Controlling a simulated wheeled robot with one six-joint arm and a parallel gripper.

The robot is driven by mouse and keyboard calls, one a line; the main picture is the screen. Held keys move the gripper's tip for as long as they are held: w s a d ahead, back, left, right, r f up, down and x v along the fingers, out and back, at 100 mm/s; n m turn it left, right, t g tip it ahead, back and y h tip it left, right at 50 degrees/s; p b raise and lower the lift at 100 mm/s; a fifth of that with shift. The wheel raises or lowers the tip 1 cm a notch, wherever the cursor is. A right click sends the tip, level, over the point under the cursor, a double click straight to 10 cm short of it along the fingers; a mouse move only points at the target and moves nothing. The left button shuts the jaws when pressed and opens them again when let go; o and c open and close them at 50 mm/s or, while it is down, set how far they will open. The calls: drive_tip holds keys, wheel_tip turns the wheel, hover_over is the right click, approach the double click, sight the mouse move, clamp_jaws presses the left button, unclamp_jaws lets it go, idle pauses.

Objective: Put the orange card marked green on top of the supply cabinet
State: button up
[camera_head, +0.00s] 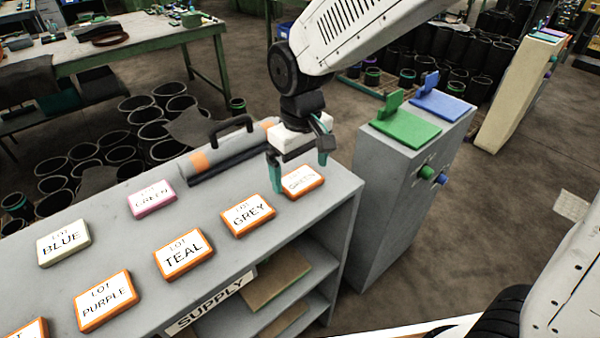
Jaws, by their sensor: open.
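The orange card marked GREEN (300,184) lies flat at the right end of the grey top of the supply cabinet (337,203). My gripper (299,176) is open, with its two teal fingers low around this card, one at its left end and one near its far right corner. I cannot tell whether the fingers touch it. The wrist hangs over the card's far side, and the word on it still shows. A SUPPLY label (210,303) is on the cabinet's front edge.
Orange cards marked GREY (247,216), TEAL (184,254) and PURPLE (106,300) lie to the left. A pink GREEN card (152,200) and a pale BLUE card (63,243) lie behind. A grey pedestal (385,210) with green and blue plates stands to the right.

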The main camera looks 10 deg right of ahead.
sight(303, 180)
wheel_tip(303, 180, up, 10)
drive_tip(key=shift+r, duration=0.2)
drive_tip(key=s+d+r+m, duration=0.3)
drive_tip(key=s+d, duration=0.4)
drive_tip(key=d, duration=0.5)
drive_tip(key=s+d+f+m+t, duration=0.1)
drive_tip(key=s+d+f+m, duration=0.1)
drive_tip(key=s+d, duration=0.7)
drive_tip(key=s+m, duration=0.1)
drive_tip(key=s, duration=0.2)
drive_tip(key=shift+f+m, duration=0.35)
drive_tip(key=shift+m, duration=0.05)
drive_tip(key=shift+d, duration=0.1)
